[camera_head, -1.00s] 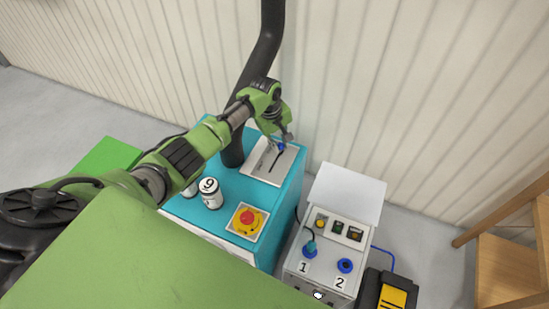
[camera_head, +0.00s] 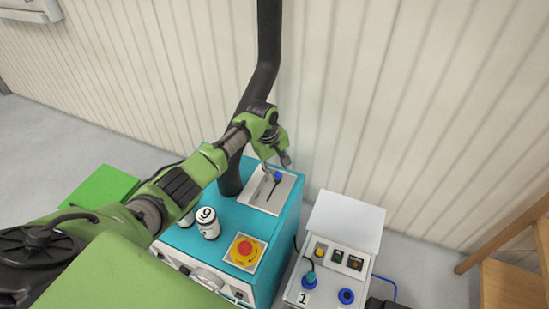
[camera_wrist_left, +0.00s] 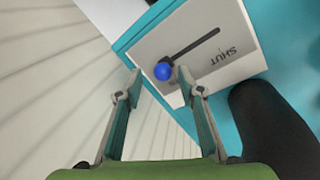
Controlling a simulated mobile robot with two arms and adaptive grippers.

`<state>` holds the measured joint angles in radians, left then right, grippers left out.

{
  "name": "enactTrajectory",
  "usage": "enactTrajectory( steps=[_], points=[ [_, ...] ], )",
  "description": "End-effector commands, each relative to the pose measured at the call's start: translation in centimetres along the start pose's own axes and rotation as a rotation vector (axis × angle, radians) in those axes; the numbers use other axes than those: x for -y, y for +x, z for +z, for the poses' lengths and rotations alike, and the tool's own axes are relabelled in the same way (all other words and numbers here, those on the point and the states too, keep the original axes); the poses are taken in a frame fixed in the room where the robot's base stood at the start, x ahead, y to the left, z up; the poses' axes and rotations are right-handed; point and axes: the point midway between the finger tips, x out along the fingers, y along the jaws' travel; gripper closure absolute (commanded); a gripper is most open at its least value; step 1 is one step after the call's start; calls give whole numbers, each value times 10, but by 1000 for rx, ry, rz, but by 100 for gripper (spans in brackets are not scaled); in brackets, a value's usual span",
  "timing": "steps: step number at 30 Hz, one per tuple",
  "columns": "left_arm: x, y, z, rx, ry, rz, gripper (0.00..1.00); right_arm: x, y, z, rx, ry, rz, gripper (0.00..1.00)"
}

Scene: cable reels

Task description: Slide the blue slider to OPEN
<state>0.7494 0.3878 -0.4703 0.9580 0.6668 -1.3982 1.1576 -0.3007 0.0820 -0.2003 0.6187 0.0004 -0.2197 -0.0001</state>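The blue slider (camera_head: 277,176) is a round blue knob at the far end of a dark straight slot in a pale plate (camera_head: 284,194) on top of the teal cabinet. My left gripper (camera_head: 277,166) is above the knob. In the left wrist view the knob (camera_wrist_left: 162,71) shows between the two spread fingertips (camera_wrist_left: 158,76), with a gap on each side. The slot runs from the knob toward the upper right, and the word SHUT, upside down, is beside it. No OPEN label can be read. My right gripper is not in view.
A black pipe (camera_head: 258,85) rises close beside the plate and my left wrist. White cans marked 9 (camera_head: 208,224) and a red stop button (camera_head: 244,251) are on the cabinet (camera_head: 189,239). A grey control box (camera_head: 330,262) is to the right; a ribbed wall (camera_head: 400,100) is behind.

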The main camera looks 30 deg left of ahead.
Motion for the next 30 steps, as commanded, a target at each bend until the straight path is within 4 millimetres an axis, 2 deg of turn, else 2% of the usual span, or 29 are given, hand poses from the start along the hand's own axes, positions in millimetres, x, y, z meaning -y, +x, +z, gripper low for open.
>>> enactTrajectory(
  steps=[9,15,20,30],
  points=[
    [-1,-68,-1,-3,0,3,65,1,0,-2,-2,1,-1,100],
    [-1,-96,-1,-2,-1,2,65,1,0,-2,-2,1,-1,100],
    [0,-104,-1,-2,-1,0,65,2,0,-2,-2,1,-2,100],
    [0,-104,-1,-2,-1,0,65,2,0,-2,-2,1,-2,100]
  ],
)
